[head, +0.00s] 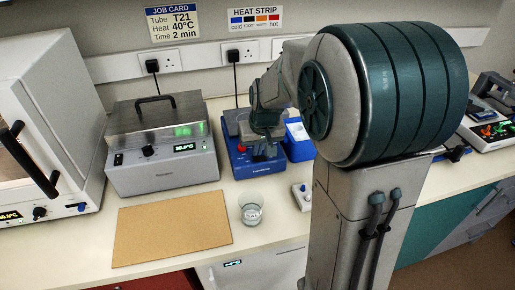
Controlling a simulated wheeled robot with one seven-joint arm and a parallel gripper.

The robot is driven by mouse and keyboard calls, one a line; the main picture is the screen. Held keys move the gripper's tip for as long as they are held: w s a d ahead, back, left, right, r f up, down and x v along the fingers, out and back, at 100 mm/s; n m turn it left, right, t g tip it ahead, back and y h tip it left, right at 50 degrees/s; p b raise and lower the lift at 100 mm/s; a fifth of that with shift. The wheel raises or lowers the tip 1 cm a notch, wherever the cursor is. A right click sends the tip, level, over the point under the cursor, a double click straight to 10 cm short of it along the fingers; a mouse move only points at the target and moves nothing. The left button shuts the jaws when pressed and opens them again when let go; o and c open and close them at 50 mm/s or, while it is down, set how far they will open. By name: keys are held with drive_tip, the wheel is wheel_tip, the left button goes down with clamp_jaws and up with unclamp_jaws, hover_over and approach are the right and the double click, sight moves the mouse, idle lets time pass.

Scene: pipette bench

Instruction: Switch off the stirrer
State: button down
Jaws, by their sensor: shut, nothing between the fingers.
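A blue bench unit (243,168), which looks like the stirrer, stands at the back of the bench, with a red knob or light (241,148) at the left of its front. My arm reaches over it from the right and hides much of its top and middle. My gripper (263,153) is shut and empty, pointing down at the front of the blue unit. I cannot tell whether the fingertips touch it. The state of its switch is too small to read.
A grey bath with a lid and green display (160,175) stands left of the blue unit. A brown board (172,228), a glass beaker (251,210) and a small white switch box (302,196) lie in front. A blue rack or box (299,140) is close on the right.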

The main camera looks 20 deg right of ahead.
drive_tip(key=shift+f, duration=0.4)
drive_tip(key=shift+a+f+b, duration=0.15)
drive_tip(key=shift+f+b, duration=0.05)
drive_tip(key=shift+b, duration=0.1)
drive_tip(key=shift+d, duration=0.3)
drive_tip(key=shift+d+r, duration=0.1)
drive_tip(key=shift+d, duration=0.45)
drive_tip(key=shift+r, duration=0.15)
